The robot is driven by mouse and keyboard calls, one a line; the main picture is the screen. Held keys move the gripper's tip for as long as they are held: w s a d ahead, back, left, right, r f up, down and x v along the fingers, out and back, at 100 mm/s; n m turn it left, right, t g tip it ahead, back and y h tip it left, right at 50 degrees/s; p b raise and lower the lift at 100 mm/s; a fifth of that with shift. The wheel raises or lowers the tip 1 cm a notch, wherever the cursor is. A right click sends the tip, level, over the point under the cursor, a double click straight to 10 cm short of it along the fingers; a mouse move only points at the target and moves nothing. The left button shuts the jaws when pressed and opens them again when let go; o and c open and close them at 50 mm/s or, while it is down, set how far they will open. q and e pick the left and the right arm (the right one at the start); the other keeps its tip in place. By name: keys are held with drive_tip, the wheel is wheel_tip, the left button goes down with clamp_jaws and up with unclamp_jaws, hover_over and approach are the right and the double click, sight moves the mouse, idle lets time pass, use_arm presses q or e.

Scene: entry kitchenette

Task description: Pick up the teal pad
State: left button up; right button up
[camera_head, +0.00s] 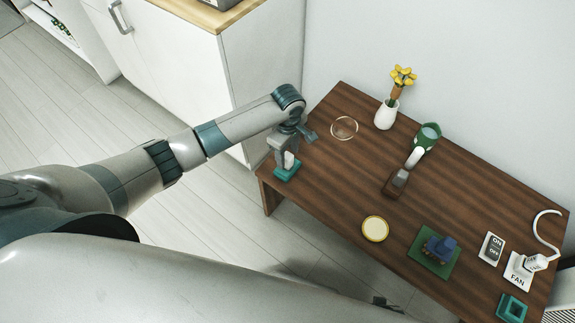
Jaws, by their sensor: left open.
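My left gripper (289,155) reaches down over the left end of the brown table, its jaws open. A small teal piece (287,170) shows right below its fingers at the table's left edge; I cannot tell whether the fingers touch it. A square teal pad (512,308) with a darker middle lies at the table's near right corner, far from my left gripper.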

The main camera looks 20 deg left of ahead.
use_arm(q)
drive_tip(key=shift+w+a+f, duration=0.1)
drive_tip(key=shift+w+f, duration=0.05)
drive_tip(key=shift+f, duration=1.3)
clamp_jaws()
